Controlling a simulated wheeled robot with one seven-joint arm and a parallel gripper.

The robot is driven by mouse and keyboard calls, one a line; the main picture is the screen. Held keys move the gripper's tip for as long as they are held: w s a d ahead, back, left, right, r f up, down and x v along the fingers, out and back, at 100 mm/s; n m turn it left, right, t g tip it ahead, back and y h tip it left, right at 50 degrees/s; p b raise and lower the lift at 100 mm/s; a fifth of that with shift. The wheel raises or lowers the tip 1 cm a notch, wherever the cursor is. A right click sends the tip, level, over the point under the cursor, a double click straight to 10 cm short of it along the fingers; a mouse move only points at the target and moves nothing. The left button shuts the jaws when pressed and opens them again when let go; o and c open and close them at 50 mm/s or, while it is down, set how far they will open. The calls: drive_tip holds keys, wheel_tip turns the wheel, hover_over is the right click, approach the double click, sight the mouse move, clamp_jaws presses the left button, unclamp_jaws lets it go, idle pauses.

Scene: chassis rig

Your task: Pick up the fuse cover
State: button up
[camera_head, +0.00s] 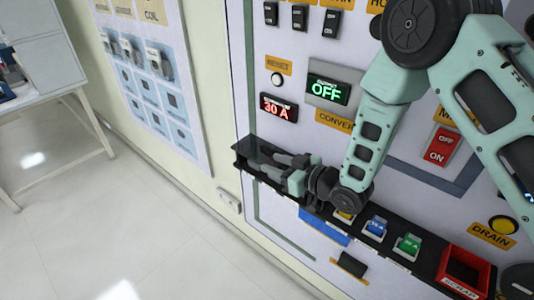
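My gripper (263,163) reaches left along the black ledge on the panel, at the ledge's left end. Its two grey fingers show apart, with a gap between them. A dark, glossy, smoky piece (246,151) at the ledge's left end looks like the fuse cover. The fingertips are over or beside it; I cannot tell whether they touch it. The gripper and the wrist hide part of the ledge.
The black ledge (325,213) also carries a blue fuse (376,229), a green fuse (408,244) and a red scrap bin (465,270). The panel has switches and displays reading OFF (327,90) and 30 A (279,107). A table (60,95) stands at the left; the floor between is clear.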

clamp_jaws()
drive_tip(key=shift+r, duration=0.15)
